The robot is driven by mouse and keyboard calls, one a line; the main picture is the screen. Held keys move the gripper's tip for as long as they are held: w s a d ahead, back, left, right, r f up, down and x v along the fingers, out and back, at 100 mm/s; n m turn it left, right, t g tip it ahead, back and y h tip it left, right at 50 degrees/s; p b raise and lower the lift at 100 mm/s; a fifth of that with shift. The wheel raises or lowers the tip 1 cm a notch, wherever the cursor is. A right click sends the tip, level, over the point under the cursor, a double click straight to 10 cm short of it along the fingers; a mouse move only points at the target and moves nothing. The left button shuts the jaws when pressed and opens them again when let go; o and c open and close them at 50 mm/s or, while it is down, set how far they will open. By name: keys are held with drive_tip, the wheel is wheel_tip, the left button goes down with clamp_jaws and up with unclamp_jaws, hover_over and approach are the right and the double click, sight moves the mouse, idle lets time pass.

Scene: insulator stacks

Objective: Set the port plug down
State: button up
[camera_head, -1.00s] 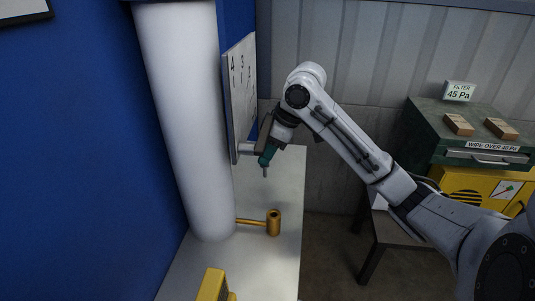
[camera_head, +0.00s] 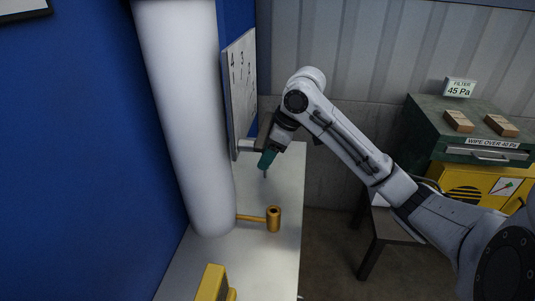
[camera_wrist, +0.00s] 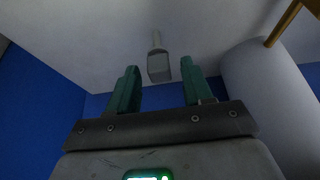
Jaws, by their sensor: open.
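The port plug (camera_wrist: 158,66) is a grey block with a thin stem. In the wrist view it stands out beyond my fingertips, in line with the gap between them, with a gap on each side. My gripper (camera_head: 265,163) has green fingers and is open, pointing down over the white bench (camera_head: 285,190). In the head view only a thin grey pin of the plug (camera_head: 265,174) shows below the fingertips. Whether its end rests on the bench is hard to tell.
A white column (camera_head: 185,120) stands left of my gripper, with a brass hammer-shaped fitting (camera_head: 274,219) beside its foot. A numbered board (camera_head: 240,90) is close behind. A yellow object (camera_head: 212,284) sits at the near bench edge. A green cabinet (camera_head: 425,125) stands right.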

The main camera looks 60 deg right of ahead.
drive_tip(key=shift+r, duration=0.1)
drive_tip(key=v, duration=1.2)
drive_tip(key=shift+b, duration=0.35)
drive_tip(key=shift+w, duration=0.1)
